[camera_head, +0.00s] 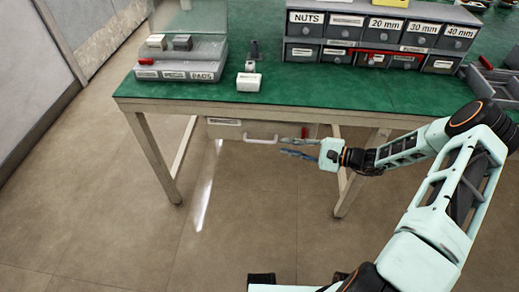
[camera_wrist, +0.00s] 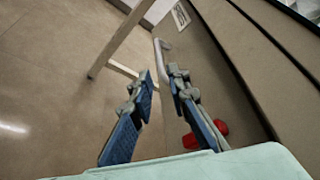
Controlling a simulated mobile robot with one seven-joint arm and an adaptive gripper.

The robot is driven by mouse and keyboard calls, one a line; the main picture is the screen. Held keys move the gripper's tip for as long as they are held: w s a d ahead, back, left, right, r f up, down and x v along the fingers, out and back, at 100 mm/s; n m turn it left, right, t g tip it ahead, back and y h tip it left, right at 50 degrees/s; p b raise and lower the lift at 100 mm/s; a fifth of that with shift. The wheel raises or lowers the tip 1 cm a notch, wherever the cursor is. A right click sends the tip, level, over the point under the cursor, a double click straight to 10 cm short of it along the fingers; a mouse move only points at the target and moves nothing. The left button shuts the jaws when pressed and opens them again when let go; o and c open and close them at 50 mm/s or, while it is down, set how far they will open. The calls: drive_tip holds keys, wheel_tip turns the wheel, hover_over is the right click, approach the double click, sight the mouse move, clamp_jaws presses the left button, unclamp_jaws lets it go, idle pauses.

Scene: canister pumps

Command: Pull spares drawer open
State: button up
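The spares drawer (camera_head: 225,130) hangs under the green-topped table, with a beige front, a label at its left end and a pale bar handle (camera_head: 262,140). My gripper (camera_head: 283,146) is in front of the drawer's right part, to the right of the handle, with its fingers pointing left. In the wrist view the blue-padded fingers (camera_wrist: 165,82) are apart and nothing is between the pads. The handle (camera_wrist: 160,58) shows just beyond the fingertips, along the drawer front (camera_wrist: 212,70). I cannot tell whether the drawer is slightly out.
A red part (camera_wrist: 205,135) is beside the right finger, close to the drawer front. Table legs (camera_head: 152,155) flank the drawer; the floor (camera_head: 240,220) in front is clear.

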sight(266, 142)
drive_tip(key=b+x, duration=0.1)
drive_tip(key=x, duration=0.9)
drive_tip(key=shift+a+f, duration=0.1)
drive_tip(key=shift+a, duration=0.05)
drive_tip(key=shift+c, duration=0.5)
clamp_jaws()
